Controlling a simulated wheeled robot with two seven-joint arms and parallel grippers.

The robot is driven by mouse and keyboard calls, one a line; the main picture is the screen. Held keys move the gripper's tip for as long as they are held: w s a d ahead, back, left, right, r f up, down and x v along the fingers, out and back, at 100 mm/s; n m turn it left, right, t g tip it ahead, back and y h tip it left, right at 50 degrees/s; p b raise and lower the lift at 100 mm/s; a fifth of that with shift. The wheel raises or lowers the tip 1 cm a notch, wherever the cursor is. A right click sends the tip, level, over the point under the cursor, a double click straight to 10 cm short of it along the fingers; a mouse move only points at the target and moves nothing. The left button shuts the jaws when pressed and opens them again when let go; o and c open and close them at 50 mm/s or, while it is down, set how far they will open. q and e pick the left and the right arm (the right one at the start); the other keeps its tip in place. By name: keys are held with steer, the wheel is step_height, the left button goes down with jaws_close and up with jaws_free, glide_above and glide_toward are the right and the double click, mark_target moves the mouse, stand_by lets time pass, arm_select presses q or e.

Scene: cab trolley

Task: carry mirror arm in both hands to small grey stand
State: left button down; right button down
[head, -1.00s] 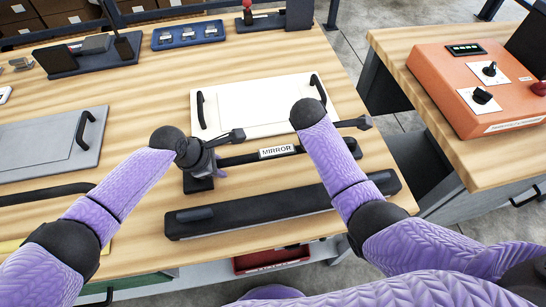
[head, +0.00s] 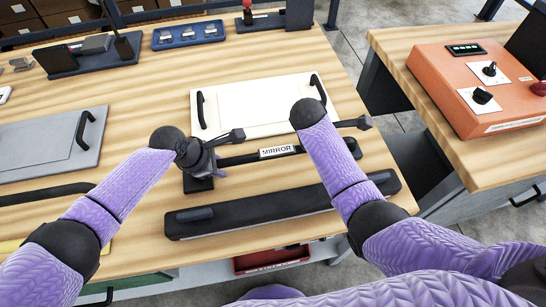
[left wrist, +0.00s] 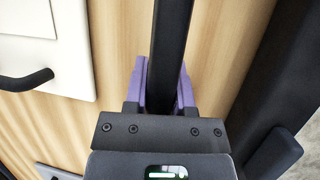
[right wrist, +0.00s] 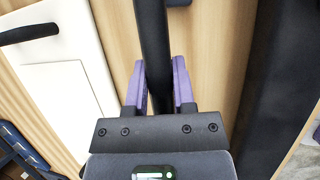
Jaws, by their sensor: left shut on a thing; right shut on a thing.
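The mirror arm (head: 236,159) is a black bar with a white MIRROR label, lying across the near part of the wooden bench. My left gripper (left wrist: 163,88) is shut on the bar near its left end, with purple fingers on both sides. My right gripper (right wrist: 160,88) is shut on the bar farther right; in the head view my right forearm hides its fingers. The bar (right wrist: 151,40) runs between the fingers in the right wrist view. A small dark block (head: 199,184) stands below the left grip. I cannot tell which thing is the small grey stand.
A white panel with handles (head: 255,100) is behind the bar, a grey panel (head: 40,145) at left. A blue tray (head: 188,34) stands farther back. An orange control box (head: 480,85) is on another bench at right.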

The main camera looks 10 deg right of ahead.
arm_select(q)
steer(key=shift+r, duration=0.1)
arm_select(e)
steer(key=shift+r, duration=0.1)
